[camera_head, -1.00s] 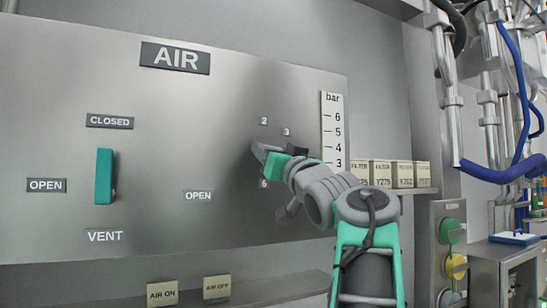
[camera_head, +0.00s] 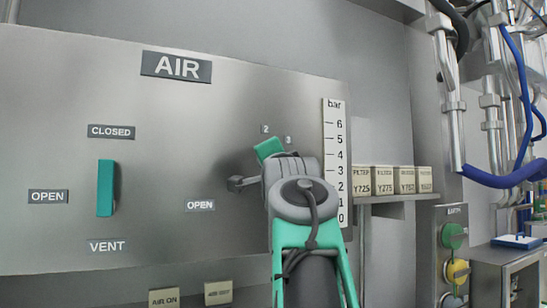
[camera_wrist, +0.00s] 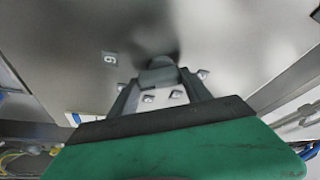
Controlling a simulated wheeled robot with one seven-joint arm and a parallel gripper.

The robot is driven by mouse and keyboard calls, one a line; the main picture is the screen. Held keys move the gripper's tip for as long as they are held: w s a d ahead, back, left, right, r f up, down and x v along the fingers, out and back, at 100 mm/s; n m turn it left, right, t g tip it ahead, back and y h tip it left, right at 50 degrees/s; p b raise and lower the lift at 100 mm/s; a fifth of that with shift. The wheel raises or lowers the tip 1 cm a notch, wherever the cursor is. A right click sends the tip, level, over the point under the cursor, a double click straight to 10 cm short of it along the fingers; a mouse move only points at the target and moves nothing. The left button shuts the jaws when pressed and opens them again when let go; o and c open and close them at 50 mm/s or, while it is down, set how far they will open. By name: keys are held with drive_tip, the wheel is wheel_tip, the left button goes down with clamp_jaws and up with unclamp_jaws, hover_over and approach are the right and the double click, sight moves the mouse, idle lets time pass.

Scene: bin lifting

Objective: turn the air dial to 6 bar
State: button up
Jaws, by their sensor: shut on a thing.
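The air dial (camera_wrist: 158,68) shows in the wrist view as a dark, blurred knob. The fingers of my gripper (camera_wrist: 160,88) are shut on it from both sides. In the head view my wrist hides the dial and the fingertips; only a green part of my gripper (camera_head: 268,149) sticks out at the upper left. Dial marks 2 (camera_head: 266,129) and 3 (camera_head: 288,140) are readable; the higher marks are covered. A small tag that reads as a 6 (camera_wrist: 109,57) shows upside down in the wrist view. Where the dial points cannot be seen.
A bar scale (camera_head: 335,165) from 0 to 6 stands right of the dial. A green valve handle (camera_head: 105,188) stands upright at the left. Yellowish filter boxes (camera_head: 382,180) sit on a shelf at the right.

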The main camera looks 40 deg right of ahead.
drive_tip(key=m+g+p, duration=0.2)
drive_tip(key=m+p, duration=0.1)
drive_tip(key=m, duration=0.3)
drive_tip(key=shift+a, duration=0.1)
idle(0.4)
drive_tip(key=o, duration=1.4)
drive_tip(key=shift+c, duration=0.2)
drive_tip(key=shift+a, duration=0.1)
drive_tip(key=b+v, duration=0.2)
drive_tip(key=v, duration=0.5)
drive_tip(key=shift+s+a+r+b, duration=0.2)
drive_tip(key=shift+s+r+b, duration=0.05)
drive_tip(key=shift+s+b, duration=0.1)
